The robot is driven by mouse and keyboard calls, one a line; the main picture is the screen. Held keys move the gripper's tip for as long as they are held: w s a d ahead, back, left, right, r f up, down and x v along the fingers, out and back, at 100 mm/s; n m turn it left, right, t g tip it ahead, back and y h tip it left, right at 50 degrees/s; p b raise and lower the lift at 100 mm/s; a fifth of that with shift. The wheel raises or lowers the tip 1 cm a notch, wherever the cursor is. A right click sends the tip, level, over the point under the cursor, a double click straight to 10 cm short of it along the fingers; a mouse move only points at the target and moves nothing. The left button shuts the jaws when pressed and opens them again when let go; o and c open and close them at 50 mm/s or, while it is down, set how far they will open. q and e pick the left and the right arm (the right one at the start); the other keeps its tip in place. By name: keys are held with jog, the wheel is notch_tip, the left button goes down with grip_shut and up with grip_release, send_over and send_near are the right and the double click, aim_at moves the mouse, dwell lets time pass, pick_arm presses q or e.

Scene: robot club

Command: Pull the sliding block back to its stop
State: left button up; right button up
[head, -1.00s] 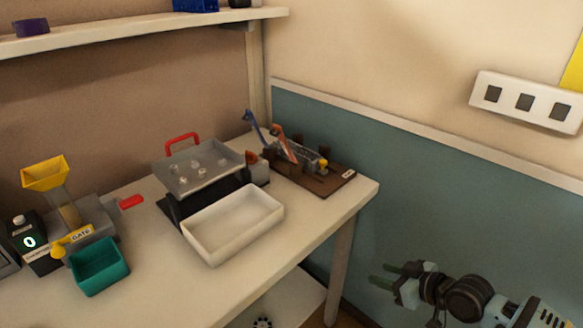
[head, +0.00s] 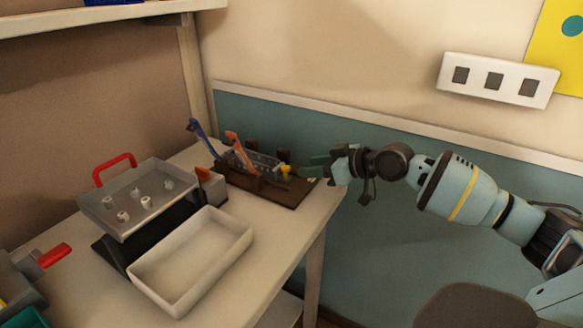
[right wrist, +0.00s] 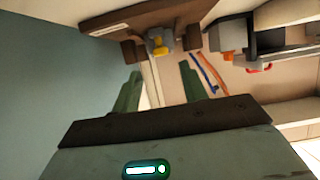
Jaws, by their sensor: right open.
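A brown wooden fixture board (head: 290,192) lies at the far right end of the table. A grey block (head: 262,160) sits on it, with a yellow knob (head: 286,170) at its right end. An orange lever (head: 234,143) and a blue lever (head: 198,132) rise at its left. My right gripper (head: 311,166) is open and empty, its green fingers just right of the knob. The right wrist view shows the knob (right wrist: 159,45) beyond the gap between the open fingers (right wrist: 160,72), apart from them. My left gripper is out of view.
A white bin (head: 167,293) stands at the table's front. Behind it a grey tray (head: 120,222) with several small parts and a red handle (head: 113,165) rests on a black stand. A wall with a switch plate (head: 497,82) rises behind my right arm.

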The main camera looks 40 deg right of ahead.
aim_at(289, 168)
jog(key=shift+x, duration=3.2)
jog(key=shift+a, duration=0.1)
grip_shut()
